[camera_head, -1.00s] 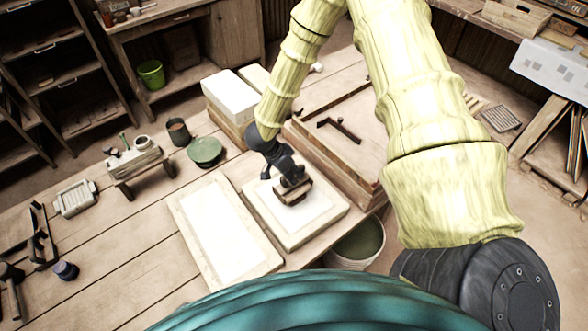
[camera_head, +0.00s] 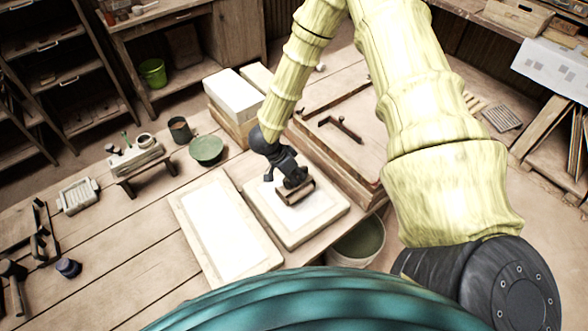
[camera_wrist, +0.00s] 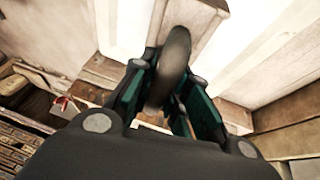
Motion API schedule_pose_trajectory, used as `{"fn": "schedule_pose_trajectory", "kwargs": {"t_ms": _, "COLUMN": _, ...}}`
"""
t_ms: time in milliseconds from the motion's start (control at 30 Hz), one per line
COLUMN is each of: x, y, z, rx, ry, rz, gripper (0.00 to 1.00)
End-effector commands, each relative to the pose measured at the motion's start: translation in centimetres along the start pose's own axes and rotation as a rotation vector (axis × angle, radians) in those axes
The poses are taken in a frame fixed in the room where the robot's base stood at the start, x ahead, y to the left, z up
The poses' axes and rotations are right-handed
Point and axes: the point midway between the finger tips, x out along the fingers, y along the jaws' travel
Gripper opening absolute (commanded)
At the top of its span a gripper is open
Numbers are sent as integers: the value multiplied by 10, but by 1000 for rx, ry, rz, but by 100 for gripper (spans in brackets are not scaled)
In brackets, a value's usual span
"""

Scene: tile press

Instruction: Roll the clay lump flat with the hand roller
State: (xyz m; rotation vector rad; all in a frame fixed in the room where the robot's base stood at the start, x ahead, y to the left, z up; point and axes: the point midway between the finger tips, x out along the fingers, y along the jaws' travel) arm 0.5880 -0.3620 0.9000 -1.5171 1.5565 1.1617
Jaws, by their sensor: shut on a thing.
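My gripper (camera_head: 291,178) is shut on the hand roller (camera_head: 298,193), low over the right-hand board (camera_head: 322,214). The roller shows as a short brown wooden body beneath the fingers. In the wrist view, my gripper (camera_wrist: 165,92) closes around a dark curved handle (camera_wrist: 174,55), with pale wood of the roller (camera_wrist: 195,14) beyond it. A white flat patch (camera_head: 318,199) lies on the board around the roller. I cannot tell clay from board surface there, and no raised lump shows. The roller and gripper hide part of the patch.
A second pale board (camera_head: 262,256) lies just left. A framed wooden tray (camera_head: 352,158) with a dark tool stands to the right, and white blocks (camera_head: 232,95) stand behind. A green bowl (camera_head: 206,149) is to the left. A bucket (camera_head: 360,240) is below the table's right edge.

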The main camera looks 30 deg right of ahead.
Motion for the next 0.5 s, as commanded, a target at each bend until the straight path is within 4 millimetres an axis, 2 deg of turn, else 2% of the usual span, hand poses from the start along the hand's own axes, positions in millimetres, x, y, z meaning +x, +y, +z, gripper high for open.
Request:
{"fn": "schedule_pose_trajectory", "kwargs": {"t_ms": 233, "x": 5, "y": 14, "z": 4, "rx": -4, "ry": -6, "rz": 6, "gripper": 0}}
{"fn": "schedule_pose_trajectory", "kwargs": {"t_ms": 500, "x": 3, "y": 8, "z": 3, "rx": -2, "ry": -6, "rz": 3, "gripper": 0}}
